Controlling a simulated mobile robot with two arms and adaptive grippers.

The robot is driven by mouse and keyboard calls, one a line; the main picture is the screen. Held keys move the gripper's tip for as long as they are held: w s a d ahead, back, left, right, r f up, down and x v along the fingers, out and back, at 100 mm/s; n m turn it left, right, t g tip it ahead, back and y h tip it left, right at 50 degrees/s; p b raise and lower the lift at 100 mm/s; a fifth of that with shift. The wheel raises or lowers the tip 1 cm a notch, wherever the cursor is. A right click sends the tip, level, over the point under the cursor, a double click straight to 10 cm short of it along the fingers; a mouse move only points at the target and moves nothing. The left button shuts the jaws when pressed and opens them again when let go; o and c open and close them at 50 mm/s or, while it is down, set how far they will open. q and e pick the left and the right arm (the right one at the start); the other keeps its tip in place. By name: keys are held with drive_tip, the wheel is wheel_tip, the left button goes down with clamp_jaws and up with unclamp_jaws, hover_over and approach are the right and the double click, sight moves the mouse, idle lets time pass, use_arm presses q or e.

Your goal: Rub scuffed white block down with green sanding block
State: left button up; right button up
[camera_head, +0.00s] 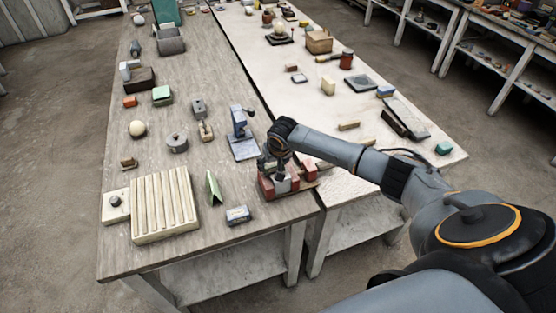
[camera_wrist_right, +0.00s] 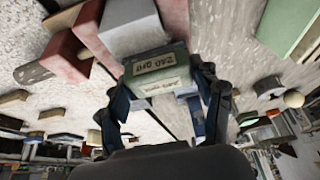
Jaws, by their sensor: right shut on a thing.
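My right gripper (camera_head: 279,167) is shut on the green sanding block (camera_wrist_right: 157,72), which has a grit label on its face in the right wrist view. The white block (camera_wrist_right: 130,25), greyish with scuffs, sits between red jaws (camera_wrist_right: 90,28) just beyond the sanding block. In the head view the white block (camera_head: 283,184) shows between the red jaws (camera_head: 266,188), right below my gripper. The sanding block is mostly hidden by my gripper in the head view. It overlaps the white block's edge in the wrist view; I cannot tell whether they touch. My left gripper is not in view.
A blue stand (camera_head: 242,140) is just behind. A narrow gap separates the two tables. The front table edge is near.

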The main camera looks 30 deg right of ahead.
drive_tip(key=shift+a, duration=0.45)
drive_tip(key=shift+d, duration=0.1)
drive_tip(key=shift+s+d+r+p, duration=0.1)
drive_tip(key=shift+d+r+p, duration=0.65)
drive_tip(key=shift+d+p, duration=0.2)
drive_tip(key=shift+d, duration=0.1)
drive_tip(key=shift+s+a+p, duration=0.2)
drive_tip(key=shift+s+p, duration=0.15)
drive_tip(key=shift+s, duration=0.35)
drive_tip(key=shift+s+a+p, duration=0.15)
drive_tip(key=shift+s+p, duration=0.15)
drive_tip(key=shift+s, duration=0.4)
drive_tip(key=shift+f, duration=0.1)
drive_tip(key=shift+w, duration=0.1)
drive_tip(key=shift+f+b, duration=0.3)
drive_tip(key=shift+f, duration=0.4)
